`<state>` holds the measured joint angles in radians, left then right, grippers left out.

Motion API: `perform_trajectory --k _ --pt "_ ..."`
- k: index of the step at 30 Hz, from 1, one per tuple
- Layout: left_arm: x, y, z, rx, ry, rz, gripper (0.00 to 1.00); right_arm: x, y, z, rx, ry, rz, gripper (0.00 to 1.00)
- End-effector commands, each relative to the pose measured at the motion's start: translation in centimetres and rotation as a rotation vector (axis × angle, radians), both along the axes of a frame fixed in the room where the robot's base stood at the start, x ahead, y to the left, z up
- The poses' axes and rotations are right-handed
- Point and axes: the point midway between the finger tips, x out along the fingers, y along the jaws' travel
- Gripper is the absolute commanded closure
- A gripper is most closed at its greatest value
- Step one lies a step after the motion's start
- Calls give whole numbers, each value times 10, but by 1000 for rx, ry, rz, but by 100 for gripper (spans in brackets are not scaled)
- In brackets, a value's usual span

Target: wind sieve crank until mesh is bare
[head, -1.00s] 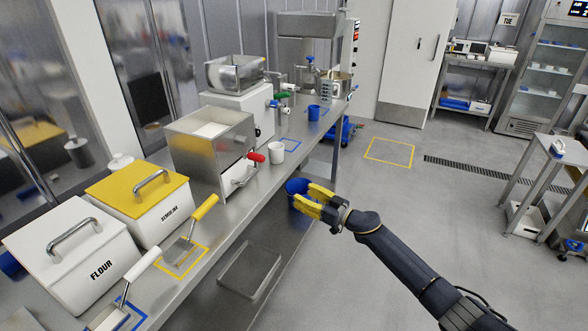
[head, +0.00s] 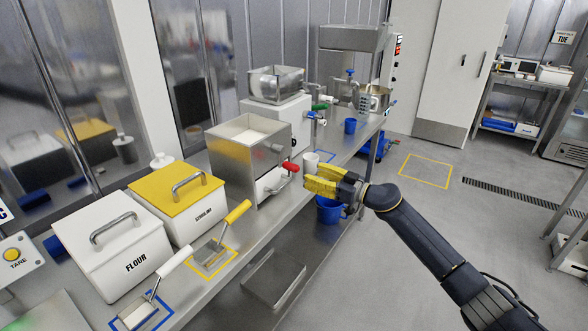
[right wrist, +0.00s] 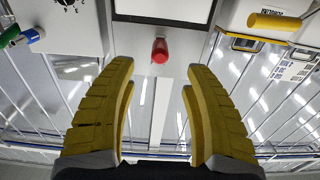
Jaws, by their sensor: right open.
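The sieve (head: 230,160) is a steel box on the bench with white flour (head: 250,137) in its open top. Its crank has a red handle (head: 290,167) on the side facing the aisle. In the right wrist view the red handle (right wrist: 160,50) stands ahead, between and beyond the fingertips. My right gripper (head: 320,187) has yellow fingers and is open and empty, just right of the red handle and apart from it. It also shows in the right wrist view (right wrist: 160,75). The mesh is hidden under the flour. My left gripper is not in view.
The flour bin (head: 110,240) and yellow-lidded semolina bin (head: 180,205) stand left of the sieve. A machine with a green handle (head: 320,106) stands beyond. The aisle floor (head: 400,270) is clear.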

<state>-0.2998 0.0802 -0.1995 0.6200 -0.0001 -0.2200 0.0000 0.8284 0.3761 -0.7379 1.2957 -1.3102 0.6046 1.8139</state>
Motion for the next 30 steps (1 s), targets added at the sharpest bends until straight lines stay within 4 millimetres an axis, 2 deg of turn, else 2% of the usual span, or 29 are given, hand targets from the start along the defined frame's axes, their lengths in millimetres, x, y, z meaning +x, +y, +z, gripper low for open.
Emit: perform_trajectory --k 19,30 --pt "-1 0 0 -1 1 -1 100 33 55 0 1 1 0 49" --pt "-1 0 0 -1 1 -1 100 43 71 0 0 0 -1 49"
